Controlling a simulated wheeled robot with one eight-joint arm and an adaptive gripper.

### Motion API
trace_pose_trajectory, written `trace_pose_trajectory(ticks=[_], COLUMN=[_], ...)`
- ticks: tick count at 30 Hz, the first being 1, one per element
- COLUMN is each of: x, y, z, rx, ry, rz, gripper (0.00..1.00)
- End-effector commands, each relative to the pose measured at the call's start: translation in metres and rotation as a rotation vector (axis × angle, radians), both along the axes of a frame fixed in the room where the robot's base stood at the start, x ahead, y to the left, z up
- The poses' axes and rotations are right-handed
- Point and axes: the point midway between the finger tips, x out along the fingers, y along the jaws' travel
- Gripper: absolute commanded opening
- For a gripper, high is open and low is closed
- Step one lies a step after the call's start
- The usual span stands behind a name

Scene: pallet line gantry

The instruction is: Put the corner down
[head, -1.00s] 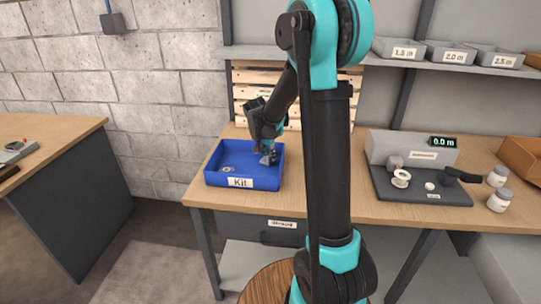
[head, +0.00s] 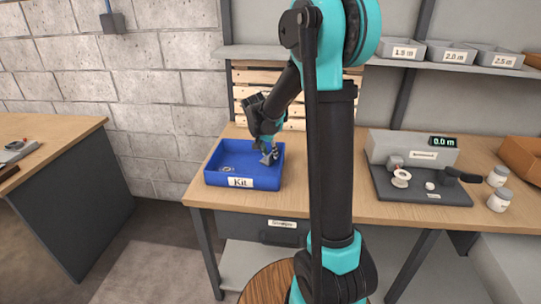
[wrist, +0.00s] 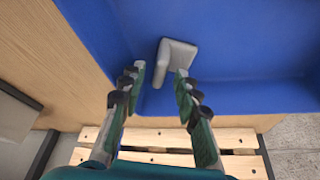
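The grey metal corner (head: 266,159) is an L-shaped piece inside the blue kit bin (head: 243,183), towards its right side. In the wrist view the corner (wrist: 178,62) shows just beyond and between my fingertips, against the blue inside of the bin. My gripper (head: 274,152) reaches down into the bin. In the wrist view its fingers (wrist: 160,72) are spread with a gap between them, and they do not look closed on the corner. Whether a fingertip still touches the corner is hard to tell.
A small item (head: 227,169) lies in the left part of the bin. The bin stands on the left end of the wooden bench (head: 330,203), before a slatted wooden pallet (head: 243,92). A grey device (head: 412,150) with a spool and jars stands to the right.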

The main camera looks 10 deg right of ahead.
Motion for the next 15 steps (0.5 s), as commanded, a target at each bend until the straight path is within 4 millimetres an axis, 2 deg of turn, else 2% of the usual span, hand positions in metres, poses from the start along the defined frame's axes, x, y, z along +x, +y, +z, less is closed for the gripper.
trace_pose_trajectory(ticks=[9,15], x=[-0.019,-0.027], y=[0.016,0.024], z=[0.059,0.086], rx=[0.0,0.0], ry=[0.0,0.0], rz=[0.002,0.001], gripper=[0.32,0.32])
